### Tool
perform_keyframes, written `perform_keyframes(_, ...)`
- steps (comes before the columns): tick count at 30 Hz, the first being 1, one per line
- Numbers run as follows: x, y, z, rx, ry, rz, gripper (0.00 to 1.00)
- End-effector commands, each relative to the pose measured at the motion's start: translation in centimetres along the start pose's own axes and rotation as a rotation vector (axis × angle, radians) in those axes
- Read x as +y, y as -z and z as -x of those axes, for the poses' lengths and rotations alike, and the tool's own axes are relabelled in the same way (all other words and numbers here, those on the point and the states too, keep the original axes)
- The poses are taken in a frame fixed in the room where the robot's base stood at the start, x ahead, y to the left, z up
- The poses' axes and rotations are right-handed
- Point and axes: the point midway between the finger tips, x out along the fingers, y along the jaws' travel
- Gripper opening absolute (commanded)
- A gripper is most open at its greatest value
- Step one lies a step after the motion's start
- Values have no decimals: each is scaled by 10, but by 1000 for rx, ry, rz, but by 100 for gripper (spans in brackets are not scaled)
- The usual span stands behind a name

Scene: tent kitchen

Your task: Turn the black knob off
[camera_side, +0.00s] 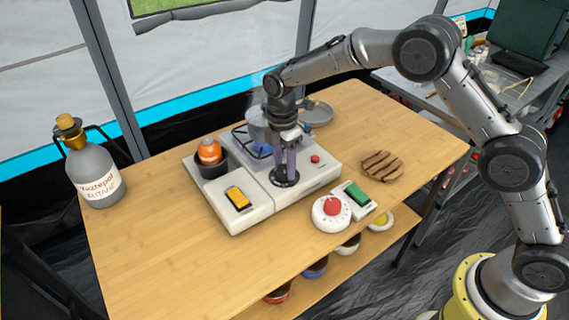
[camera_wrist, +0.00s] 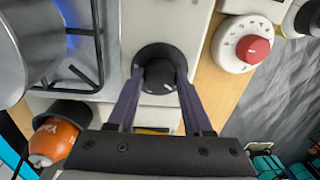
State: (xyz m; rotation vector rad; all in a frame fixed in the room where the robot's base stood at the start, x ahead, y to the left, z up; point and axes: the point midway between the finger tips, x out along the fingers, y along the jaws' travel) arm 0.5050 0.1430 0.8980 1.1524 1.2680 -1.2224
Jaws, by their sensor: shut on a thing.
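The black knob (camera_wrist: 159,76) sits on a round black base on the white stove panel. It has a small white mark on its top, seen in the wrist view. My gripper (camera_wrist: 158,70) points down over it with one finger on each side, shut on the knob. In the side view my gripper (camera_side: 286,173) hides most of the knob, and only its black base (camera_side: 287,180) shows. A blue flame (camera_wrist: 73,40) shows under the pot (camera_wrist: 20,45) in the wrist view.
A red knob (camera_side: 332,207) on a white dial and a green switch (camera_side: 357,193) are at the front right. A yellow switch (camera_side: 238,197) and an orange canister (camera_side: 209,152) are to the left. A grey bottle (camera_side: 93,172) stands far left. The table's front left is clear.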

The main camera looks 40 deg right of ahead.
Motion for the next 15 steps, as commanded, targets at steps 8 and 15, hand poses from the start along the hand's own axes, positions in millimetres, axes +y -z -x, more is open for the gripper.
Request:
perform_keyframes(8, -1, 0, 1, 8, 1, -149, 0)
perform_keyframes(15, -1, -1, 1, 20, 1, -366, 0)
